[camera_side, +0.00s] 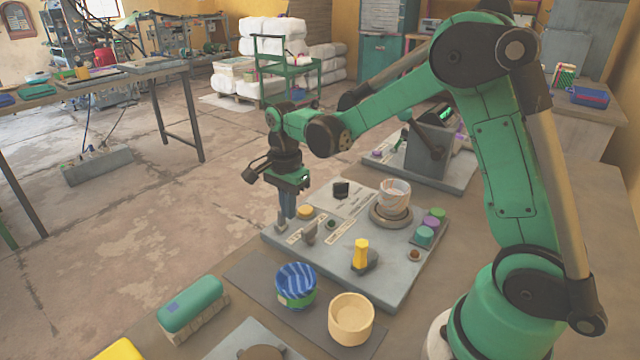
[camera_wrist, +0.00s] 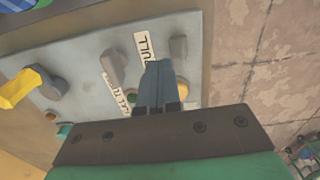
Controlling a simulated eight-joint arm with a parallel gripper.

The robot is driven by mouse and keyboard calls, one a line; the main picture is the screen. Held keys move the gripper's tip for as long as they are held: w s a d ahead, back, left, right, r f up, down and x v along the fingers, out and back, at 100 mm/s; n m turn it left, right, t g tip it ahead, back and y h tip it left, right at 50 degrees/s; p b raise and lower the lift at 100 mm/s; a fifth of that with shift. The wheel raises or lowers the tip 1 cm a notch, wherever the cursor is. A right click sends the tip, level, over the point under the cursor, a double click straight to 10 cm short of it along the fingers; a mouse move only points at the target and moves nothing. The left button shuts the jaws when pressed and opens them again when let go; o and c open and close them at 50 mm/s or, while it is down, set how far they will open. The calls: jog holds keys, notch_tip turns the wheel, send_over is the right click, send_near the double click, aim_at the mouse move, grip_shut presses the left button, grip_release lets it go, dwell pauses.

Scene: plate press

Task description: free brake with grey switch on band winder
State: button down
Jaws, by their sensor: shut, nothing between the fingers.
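The grey board (camera_side: 385,270), which I take for the band winder, carries two grey upright parts near its left corner. One grey lever (camera_side: 309,233) stands between two white labels; it also shows in the wrist view (camera_wrist: 113,68). A smaller grey piece (camera_side: 282,222) sits at the corner, and in the wrist view (camera_wrist: 178,48) it lies just beyond my fingers. I cannot tell which is the brake switch. My gripper (camera_side: 288,212) points down, shut and empty, above or beside the corner piece; contact is unclear. Its closed fingers also show in the wrist view (camera_wrist: 157,68).
A yellow button (camera_side: 305,212), a dark green button (camera_side: 331,224) and a yellow-handled lever (camera_side: 361,254) are on the board. A clear bucket (camera_side: 394,195) stands on a round mount. A striped bowl (camera_side: 295,285) and a wooden cup (camera_side: 351,318) stand in front.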

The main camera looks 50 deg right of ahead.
aim_at(290, 234)
jog(key=shift+w, duration=0.75)
notch_tip(290, 234, up, 7)
jog(key=s, duration=0.1)
jog(key=shift+s, duration=0.15)
dwell(0.4)
jog(key=s+a+n+t, duration=0.2)
jog(key=s+n, duration=0.3)
jog(key=n, duration=0.4)
jog(key=s+a+n+t, duration=0.2)
jog(key=s+n+t, duration=0.3)
jog(key=n, duration=0.4)
jog(key=shift+s+a+r, duration=0.3)
jog(key=shift+a+r, duration=0.1)
jog(key=shift+r, duration=0.05)
